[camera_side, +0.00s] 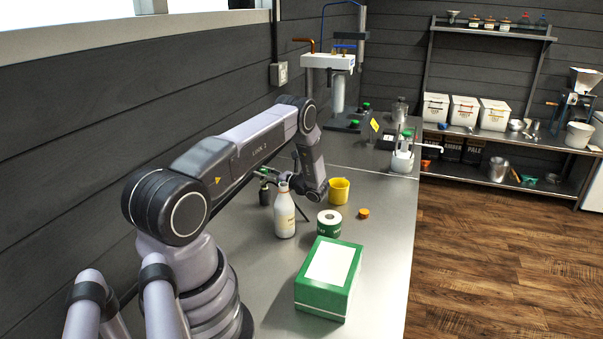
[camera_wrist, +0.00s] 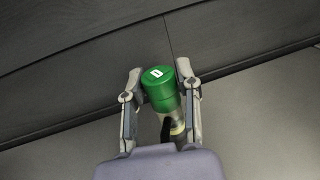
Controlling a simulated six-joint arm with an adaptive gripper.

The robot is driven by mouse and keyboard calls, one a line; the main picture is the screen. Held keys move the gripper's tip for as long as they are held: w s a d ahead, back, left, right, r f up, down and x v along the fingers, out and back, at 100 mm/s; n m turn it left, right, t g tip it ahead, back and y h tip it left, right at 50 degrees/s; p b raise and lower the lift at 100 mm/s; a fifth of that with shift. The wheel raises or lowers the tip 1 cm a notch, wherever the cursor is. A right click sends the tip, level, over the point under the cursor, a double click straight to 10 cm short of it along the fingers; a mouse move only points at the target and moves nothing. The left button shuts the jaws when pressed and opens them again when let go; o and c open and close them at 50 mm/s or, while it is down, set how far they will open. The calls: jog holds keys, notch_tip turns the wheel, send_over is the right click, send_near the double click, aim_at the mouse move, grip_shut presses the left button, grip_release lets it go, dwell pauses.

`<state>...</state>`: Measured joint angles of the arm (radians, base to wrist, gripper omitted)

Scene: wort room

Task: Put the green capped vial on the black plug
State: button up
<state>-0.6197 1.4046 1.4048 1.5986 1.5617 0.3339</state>
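My gripper (camera_wrist: 160,72) is near the wall side of the bench, with its two fingers on either side of a green cap (camera_wrist: 159,88) marked with a white letter. The pale body of the green capped vial (camera_wrist: 178,124) shows partly below the cap. The fingers sit very close to the cap, but I cannot tell whether they press on it. In the side view a small dark upright object (camera_side: 265,195) stands under my gripper, beside the white bottle. I cannot tell whether it is the black plug. The vial's base is hidden.
A white bottle (camera_side: 285,212) stands close to my gripper. Nearby are a yellow cup (camera_side: 339,190), a green-and-white roll (camera_side: 329,224), an orange cap (camera_side: 363,213) and a green box (camera_side: 312,299). Stands with green-topped items are farther back. The right bench edge is clear.

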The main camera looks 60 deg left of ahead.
jog(key=o, duration=0.3)
jog(key=shift+w+d+r, duration=0.1)
jog(key=shift+r, duration=0.1)
jog(key=v, duration=1.1)
jog(key=s+d+r+n+t+h, duration=0.1)
jog(key=d+r+n+h, duration=0.1)
jog(key=d+r, duration=0.45)
jog(key=d+r+n+t+h, duration=0.2)
jog(key=d+r+h, duration=0.1)
jog(key=r, duration=0.6)
jog(key=s+d+r+n+t+h, duration=0.1)
jog(key=d+r+n+h, duration=0.1)
jog(key=d+r, duration=0.35)
jog(key=s+d+r+n+t+h, duration=0.2)
jog(key=s+d+r+t+h, duration=0.2)
jog(key=s+d, duration=0.4)
jog(key=s+d+r+n+t+h, duration=0.3)
jog(key=s+d+r+t, duration=0.3)
jog(key=s+d, duration=0.3)
jog(key=d+t+h, duration=0.1)
jog(key=d, duration=0.1)
jog(key=shift+s+d+r+t, duration=0.15)
jog(key=shift+d+r+t, duration=0.05)
jog(key=shift+d+t, duration=0.1)
